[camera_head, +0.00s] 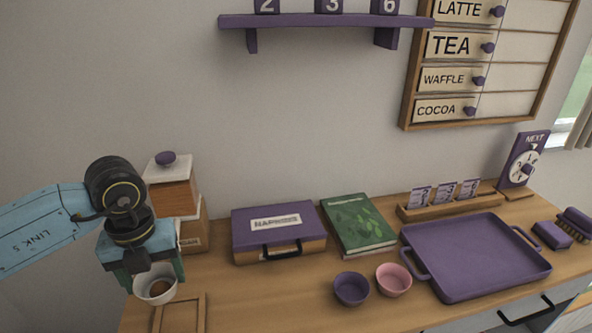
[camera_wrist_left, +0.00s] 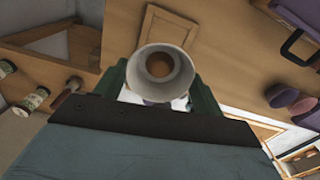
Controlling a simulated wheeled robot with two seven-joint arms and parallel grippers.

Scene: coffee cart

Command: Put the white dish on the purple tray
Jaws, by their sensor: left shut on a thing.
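The white dish (camera_head: 143,293) is a small round bowl at the lower left in the head view. A brown patch shows inside it. My left gripper (camera_head: 155,274) reaches down over the dish and is shut on it. In the left wrist view the dish (camera_wrist_left: 143,64) sits between the two green fingers of my left gripper (camera_wrist_left: 160,92). I cannot tell whether the dish touches the counter. The purple tray (camera_head: 478,262) lies flat and empty on the right side of the counter, well apart from the dish. My right gripper is not in view.
A purple bowl (camera_head: 351,289) and a pink bowl (camera_head: 394,280) stand left of the tray. Behind them are a napkin case (camera_head: 279,233) and a green book (camera_head: 358,224). A wooden frame (camera_head: 180,314) lies beside the dish. The front middle of the counter (camera_head: 265,295) is clear.

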